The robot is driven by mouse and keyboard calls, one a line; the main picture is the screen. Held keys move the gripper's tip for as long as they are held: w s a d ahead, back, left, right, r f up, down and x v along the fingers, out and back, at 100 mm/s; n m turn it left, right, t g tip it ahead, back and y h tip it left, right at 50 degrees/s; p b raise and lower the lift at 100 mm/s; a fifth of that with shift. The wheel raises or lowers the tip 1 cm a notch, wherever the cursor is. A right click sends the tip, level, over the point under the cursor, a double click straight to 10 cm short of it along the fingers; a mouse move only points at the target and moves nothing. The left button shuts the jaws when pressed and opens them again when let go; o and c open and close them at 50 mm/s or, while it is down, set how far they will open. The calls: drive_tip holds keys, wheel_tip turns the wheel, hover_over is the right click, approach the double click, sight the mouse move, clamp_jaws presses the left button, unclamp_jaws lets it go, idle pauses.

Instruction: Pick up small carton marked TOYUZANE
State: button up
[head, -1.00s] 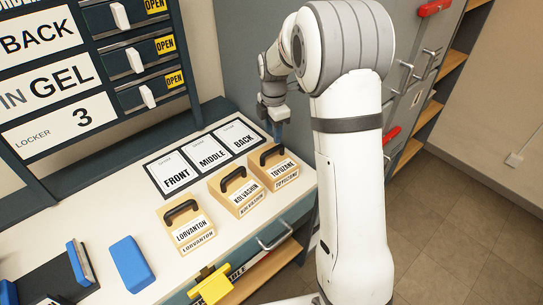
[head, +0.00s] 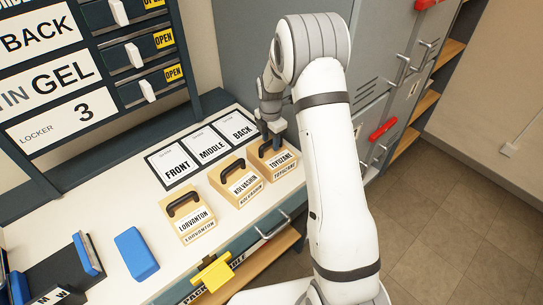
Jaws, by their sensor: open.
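The small carton marked TOYUZANE (head: 286,166) is a tan box with a black handle on top. It stands upright on the white counter, at the right end of a row of cartons. My gripper (head: 271,136) is open and directly above it, with its fingers down close to the handle. The fingers hide part of the handle, and I cannot tell whether they touch it.
Cartons marked KOLVASHIN (head: 238,184) and LORVANTON (head: 188,218) stand to the left. FRONT, MIDDLE and BACK cards (head: 208,148) lie behind them. A blue block (head: 136,253) lies further left. A yellow piece (head: 211,273) is at the counter's front edge. Grey lockers (head: 400,95) stand right.

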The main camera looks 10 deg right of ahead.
drive_tip(key=shift+c, duration=0.4)
clamp_jaws()
